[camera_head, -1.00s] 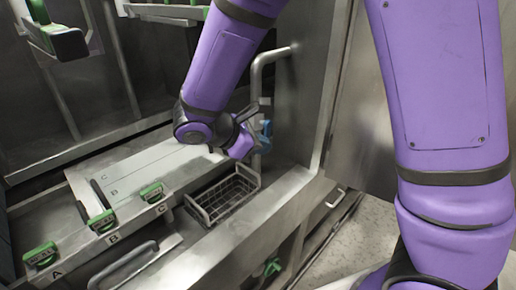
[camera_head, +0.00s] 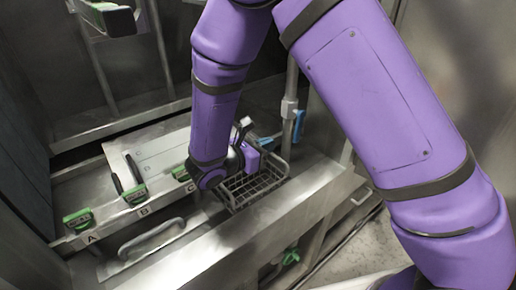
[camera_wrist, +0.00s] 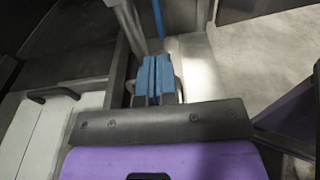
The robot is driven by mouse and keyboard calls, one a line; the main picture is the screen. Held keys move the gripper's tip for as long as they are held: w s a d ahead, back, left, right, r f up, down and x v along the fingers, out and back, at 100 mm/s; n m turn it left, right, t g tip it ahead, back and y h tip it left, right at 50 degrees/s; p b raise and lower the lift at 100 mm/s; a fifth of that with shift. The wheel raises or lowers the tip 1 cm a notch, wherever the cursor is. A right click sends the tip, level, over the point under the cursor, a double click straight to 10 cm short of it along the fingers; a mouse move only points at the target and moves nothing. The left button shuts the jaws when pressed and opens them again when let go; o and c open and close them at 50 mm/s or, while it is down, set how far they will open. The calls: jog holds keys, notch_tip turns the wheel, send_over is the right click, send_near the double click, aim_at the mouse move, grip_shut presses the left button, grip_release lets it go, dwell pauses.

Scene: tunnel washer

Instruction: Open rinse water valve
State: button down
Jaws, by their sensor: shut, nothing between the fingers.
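A blue lever handle (camera_head: 298,125), likely the rinse water valve, sits on the upright metal pipe (camera_head: 290,95) right of the wire basket. It hangs roughly along the pipe. In the wrist view a thin blue strip, likely the same handle (camera_wrist: 158,16), shows at the top beside the pipe (camera_wrist: 130,25). My gripper (camera_head: 268,141) is over the back of the basket, left of the pipe and apart from the handle. Its blue finger pads in the wrist view (camera_wrist: 154,75) are together with nothing between them. My arm partly hides the gripper in the head view.
The wire basket (camera_head: 262,190) sits under my wrist. A green valve handle (camera_head: 290,256) is below the ledge. Floor shows at lower right.

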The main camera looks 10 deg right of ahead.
aim_at(295, 135)
jog(key=x, duration=0.8)
jog(key=shift+w+d, duration=0.15)
jog(key=shift+d, duration=0.15)
jog(key=shift+w+d+f+t+h, duration=0.1)
jog(key=shift+w+d+t+h, duration=0.1)
jog(key=shift+d+h, duration=0.15)
jog(key=shift+w+d+f+t+h, duration=0.1)
jog(key=shift+d+f+t+h, duration=0.1)
jog(key=shift+d+h, duration=0.15)
jog(key=shift+r, duration=0.1)
jog(key=shift+d, duration=0.1)
